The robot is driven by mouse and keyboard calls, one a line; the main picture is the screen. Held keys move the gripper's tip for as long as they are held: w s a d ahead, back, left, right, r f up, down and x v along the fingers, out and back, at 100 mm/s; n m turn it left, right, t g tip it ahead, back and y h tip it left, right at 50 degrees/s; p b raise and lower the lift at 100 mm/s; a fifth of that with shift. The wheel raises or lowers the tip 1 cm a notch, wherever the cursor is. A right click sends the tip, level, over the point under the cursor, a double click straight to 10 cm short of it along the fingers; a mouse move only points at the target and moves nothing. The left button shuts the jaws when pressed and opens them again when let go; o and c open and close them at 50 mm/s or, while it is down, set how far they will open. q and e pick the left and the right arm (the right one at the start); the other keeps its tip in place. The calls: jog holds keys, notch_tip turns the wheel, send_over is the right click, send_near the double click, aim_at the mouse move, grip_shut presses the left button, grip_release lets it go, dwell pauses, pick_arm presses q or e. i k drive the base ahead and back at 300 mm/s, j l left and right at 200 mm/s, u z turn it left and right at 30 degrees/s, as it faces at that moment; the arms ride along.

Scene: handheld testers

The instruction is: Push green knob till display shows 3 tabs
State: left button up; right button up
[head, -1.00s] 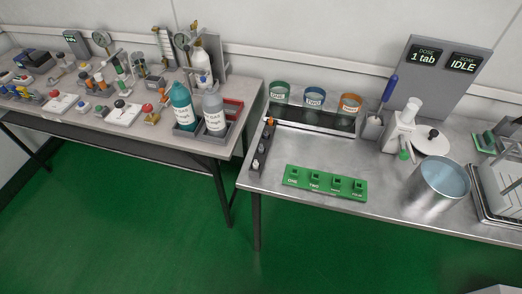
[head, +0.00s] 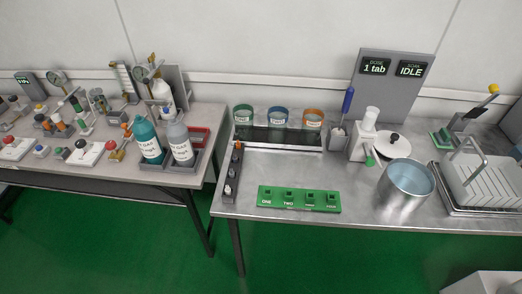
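The display board (head: 392,85) stands at the back of the metal table. Its left screen (head: 374,66) reads "DOSE 1 tab" and its right screen (head: 411,69) reads "IDLE". In front of it stands a white dispenser (head: 363,140) with a green knob (head: 370,161) low on its front. A steel pot (head: 404,186) with bluish contents stands to the right of the dispenser. Neither of my grippers is in view.
A green tray marked ONE, TWO and more (head: 299,207) lies at the table's front. Three labelled jars (head: 277,118) stand at the back. A white lid (head: 394,146) lies behind the pot. A dish rack (head: 480,190) is at the right. A second table (head: 100,170) holds bottles and testers.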

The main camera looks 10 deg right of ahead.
aim_at(370, 162)
jog(key=z, duration=1.25)
jog(key=k+z, duration=0.45)
jog(key=k+l+z, duration=0.1)
jog(key=k+z, duration=0.25)
jog(key=z, duration=0.15)
